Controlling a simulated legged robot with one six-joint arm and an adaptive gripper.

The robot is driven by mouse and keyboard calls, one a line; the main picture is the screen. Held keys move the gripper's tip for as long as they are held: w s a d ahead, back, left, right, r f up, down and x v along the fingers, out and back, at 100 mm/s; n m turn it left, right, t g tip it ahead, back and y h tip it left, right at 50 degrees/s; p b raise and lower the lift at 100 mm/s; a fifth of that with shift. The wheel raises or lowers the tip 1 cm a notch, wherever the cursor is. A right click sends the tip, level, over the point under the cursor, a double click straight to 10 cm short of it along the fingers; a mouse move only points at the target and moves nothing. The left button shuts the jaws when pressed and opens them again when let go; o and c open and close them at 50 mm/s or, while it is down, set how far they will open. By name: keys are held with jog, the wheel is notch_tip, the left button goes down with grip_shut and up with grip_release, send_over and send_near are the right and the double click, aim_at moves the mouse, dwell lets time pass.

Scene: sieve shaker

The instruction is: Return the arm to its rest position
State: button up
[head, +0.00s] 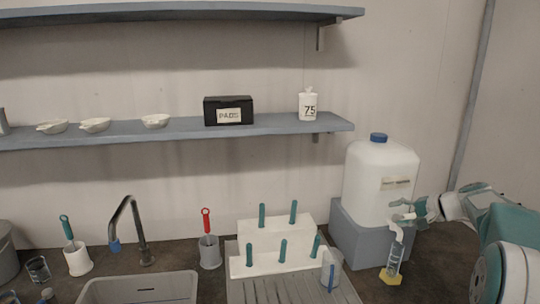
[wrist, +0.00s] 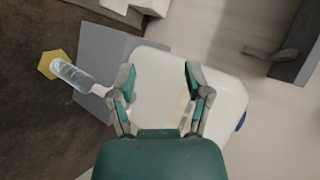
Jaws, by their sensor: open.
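My gripper (head: 402,212) is at the right in the head view, in front of the lower part of the white carboy (head: 383,180) with a blue cap. In the wrist view my gripper (wrist: 160,82) has its two fingers spread apart with nothing between them; the white carboy (wrist: 225,100) lies behind them. My arm, teal and white, reaches in from the right edge. A clear graduated cylinder (head: 395,255) on a yellow base stands below the gripper, and it also shows left of the fingers in the wrist view (wrist: 72,74).
The carboy stands on a grey block (head: 358,238). A white stepped rack (head: 275,240) with teal-handled tools and a beaker (head: 331,270) are left of it. A sink (head: 140,289) and tap (head: 128,222) are further left. A shelf (head: 180,132) runs along the wall above.

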jog(key=s+a+r+n+g+h, duration=0.2)
jog(key=s+a, duration=0.6)
jog(key=s+a+r+n+g+h, duration=0.1)
jog(key=s+a+r+n+h, duration=0.1)
jog(key=s+a, duration=0.55)
jog(key=s+a+f+n+h, duration=0.2)
jog(key=s+f, duration=0.1)
jog(key=s, duration=0.8)
jog(key=s+a+f+n+h, duration=0.2)
jog(key=s+f, duration=0.1)
jog(key=s, duration=0.8)
jog(key=shift+f+n, duration=0.35)
jog(key=shift+n, duration=0.05)
